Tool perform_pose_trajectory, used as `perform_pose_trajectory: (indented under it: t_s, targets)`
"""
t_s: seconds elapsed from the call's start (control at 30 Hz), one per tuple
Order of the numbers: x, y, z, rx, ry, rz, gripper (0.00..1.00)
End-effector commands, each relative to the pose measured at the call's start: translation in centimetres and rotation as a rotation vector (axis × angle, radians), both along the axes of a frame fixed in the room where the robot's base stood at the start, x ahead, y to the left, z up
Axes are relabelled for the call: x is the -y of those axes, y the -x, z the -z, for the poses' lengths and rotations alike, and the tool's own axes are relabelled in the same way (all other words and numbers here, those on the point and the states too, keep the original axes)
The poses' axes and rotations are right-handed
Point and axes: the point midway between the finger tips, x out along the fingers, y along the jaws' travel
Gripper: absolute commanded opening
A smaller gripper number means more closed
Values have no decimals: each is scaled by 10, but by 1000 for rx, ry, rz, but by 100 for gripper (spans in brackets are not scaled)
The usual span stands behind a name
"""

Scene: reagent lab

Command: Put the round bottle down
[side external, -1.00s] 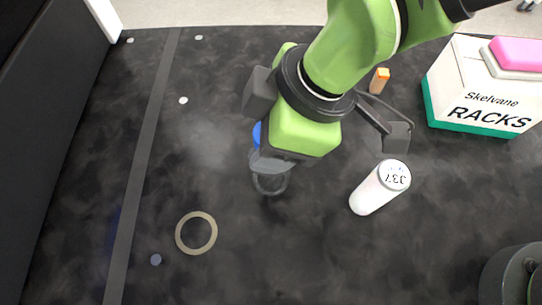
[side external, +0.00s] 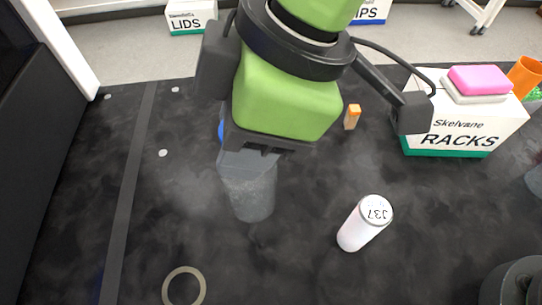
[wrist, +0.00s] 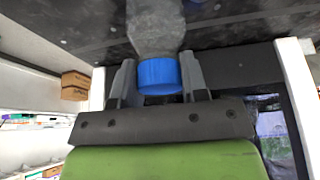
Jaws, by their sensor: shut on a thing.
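The round bottle (side external: 250,195) is a grey, see-through vessel below my gripper (side external: 247,160) in the side view. In the wrist view its blue cap (wrist: 158,76) sits between the two fingers of my gripper (wrist: 158,85), which is shut on it. The grey body (wrist: 155,28) extends beyond the cap, over the dark bench. The bottle hangs roughly upright. I cannot tell whether its base touches the bench. A flat beige ring (side external: 184,288) lies on the bench at the lower left, apart from the bottle.
A small orange-capped vial (side external: 352,117) stands behind. A RACKS box (side external: 460,125) with a pink-topped item (side external: 480,80) is at the right. The bench left of the bottle is mostly clear.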

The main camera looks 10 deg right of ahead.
Motion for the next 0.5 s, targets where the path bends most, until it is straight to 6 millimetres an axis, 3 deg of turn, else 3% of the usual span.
perform_pose_trajectory:
  t_s: [0.27, 0.37, 0.5]
  targets:
    - [9, -6, -10, 0, 3, 1, 6]
    - [34, -20, -11, -2, 12, 1, 6]
    - [95, -43, -13, -6, 23, -8, 6]
